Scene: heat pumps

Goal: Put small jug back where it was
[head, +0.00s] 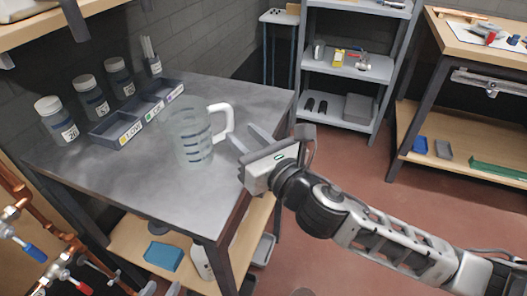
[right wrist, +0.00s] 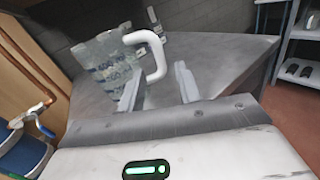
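The small jug (head: 190,145) is clear with dark blue markings and a white handle (head: 223,120). It stands upright on the grey metal table top (head: 120,178), in front of the divided tray. My right gripper (head: 247,138) is to the right of the jug, at the table's right edge, with its fingers pointing toward the handle. In the right wrist view the jug (right wrist: 105,65) is ahead and to the left, and its handle reaches in front of the open fingers (right wrist: 160,78). Nothing is visibly clamped. My left gripper is not in view.
A grey divided tray (head: 103,133) and several white-capped bottles (head: 92,97) stand along the table's back left. The table is bare in front of the jug. Copper pipes (head: 30,212) are at lower left. A grey shelf unit (head: 350,70) and a wooden workbench (head: 450,38) stand beyond.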

